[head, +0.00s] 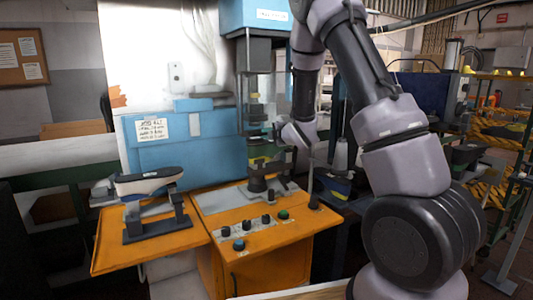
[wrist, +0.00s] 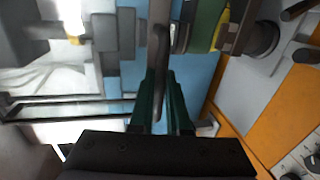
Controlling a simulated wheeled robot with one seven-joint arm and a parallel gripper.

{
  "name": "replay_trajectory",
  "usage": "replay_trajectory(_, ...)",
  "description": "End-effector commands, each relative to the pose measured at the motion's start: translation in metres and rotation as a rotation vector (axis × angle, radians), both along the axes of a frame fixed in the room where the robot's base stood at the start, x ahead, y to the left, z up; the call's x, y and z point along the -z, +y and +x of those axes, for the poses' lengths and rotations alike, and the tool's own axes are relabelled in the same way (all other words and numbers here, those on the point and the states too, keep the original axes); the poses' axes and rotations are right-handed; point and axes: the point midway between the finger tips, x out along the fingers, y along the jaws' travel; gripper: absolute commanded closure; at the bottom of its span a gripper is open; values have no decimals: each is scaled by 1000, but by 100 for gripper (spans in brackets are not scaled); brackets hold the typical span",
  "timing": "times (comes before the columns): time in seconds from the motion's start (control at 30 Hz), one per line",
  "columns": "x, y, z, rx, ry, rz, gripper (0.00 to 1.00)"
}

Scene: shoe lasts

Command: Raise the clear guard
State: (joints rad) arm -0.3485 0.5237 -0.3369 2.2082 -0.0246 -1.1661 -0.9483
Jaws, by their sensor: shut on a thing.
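The clear guard (head: 258,103) is a see-through panel in front of the blue press on the orange workbench. In the head view it hangs below the blue press head, and my arm partly covers its right side. My gripper (head: 283,152) is at the guard's lower right. In the wrist view the dark green fingers of my gripper (wrist: 163,85) are closed around a dark bar (wrist: 159,50), seemingly the guard's handle. The guard's framed edge (wrist: 70,108) seems to run off to the left in that view. The exact contact is hard to see.
The orange bench (head: 265,241) carries several knobs and buttons. A shoe last (head: 148,181) sits on a dark stand at the left. A blue panel with a paper notice (head: 153,129) stands behind it. Racks and yellow-black items stand at the right.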

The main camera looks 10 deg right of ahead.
Motion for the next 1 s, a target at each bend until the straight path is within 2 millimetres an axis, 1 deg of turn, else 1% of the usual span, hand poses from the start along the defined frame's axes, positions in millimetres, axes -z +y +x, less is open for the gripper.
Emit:
replay_trajectory(0.03,-16,-1,0,1,-7,2,100)
replay_trajectory(0.1,-31,0,0,1,-6,2,100)
replay_trajectory(0.2,-49,0,0,1,-5,1,100)
replay_trajectory(0.33,-64,-1,0,1,-3,2,100)
replay_trajectory(0.5,-72,-1,0,1,-1,0,100)
replay_trajectory(0.83,-72,-1,0,1,-1,0,100)
replay_trajectory(0.87,-72,-1,0,1,-1,0,74)
replay_trajectory(1.0,-72,0,0,1,0,0,74)
